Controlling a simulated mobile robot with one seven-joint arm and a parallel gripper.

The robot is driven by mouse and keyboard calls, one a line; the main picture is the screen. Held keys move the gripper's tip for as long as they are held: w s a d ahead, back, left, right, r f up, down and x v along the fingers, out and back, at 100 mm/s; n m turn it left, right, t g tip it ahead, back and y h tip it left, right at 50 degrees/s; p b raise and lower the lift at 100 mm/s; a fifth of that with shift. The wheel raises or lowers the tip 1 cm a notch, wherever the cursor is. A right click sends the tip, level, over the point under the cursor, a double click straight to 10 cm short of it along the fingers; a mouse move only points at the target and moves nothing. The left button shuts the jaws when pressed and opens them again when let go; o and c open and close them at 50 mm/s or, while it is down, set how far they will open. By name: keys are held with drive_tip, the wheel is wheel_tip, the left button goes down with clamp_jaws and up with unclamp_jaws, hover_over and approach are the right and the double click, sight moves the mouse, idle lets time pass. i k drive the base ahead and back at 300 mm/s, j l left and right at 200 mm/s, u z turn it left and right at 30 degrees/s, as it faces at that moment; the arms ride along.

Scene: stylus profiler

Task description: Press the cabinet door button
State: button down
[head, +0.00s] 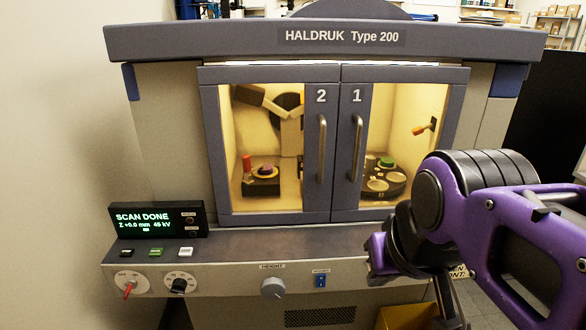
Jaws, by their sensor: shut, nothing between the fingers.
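The cabinet (150,110), marked HALDRUK Type 200, has two glass doors, door 2 (322,190) on the left and door 1 (354,195) on the right. Both are closed. On the front panel below them is a small blue button or switch (320,281) under a small label that is hard to read. My gripper (378,262) is in front of the panel, to the right of the blue switch and apart from it in the picture. It is shut and empty; its fingertips are hard to make out.
A display (157,219) reads SCAN DONE, with black, green (155,252) and white buttons below it. A grey HEIGHT knob (273,288) is left of the blue switch. Two dials sit farther left. A yellow bin (400,318) is low at the right, partly behind my arm.

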sight(184, 251)
drive_tip(key=u, duration=1.1)
drive_tip(key=z, duration=1.2)
drive_tip(key=u, duration=1.2)
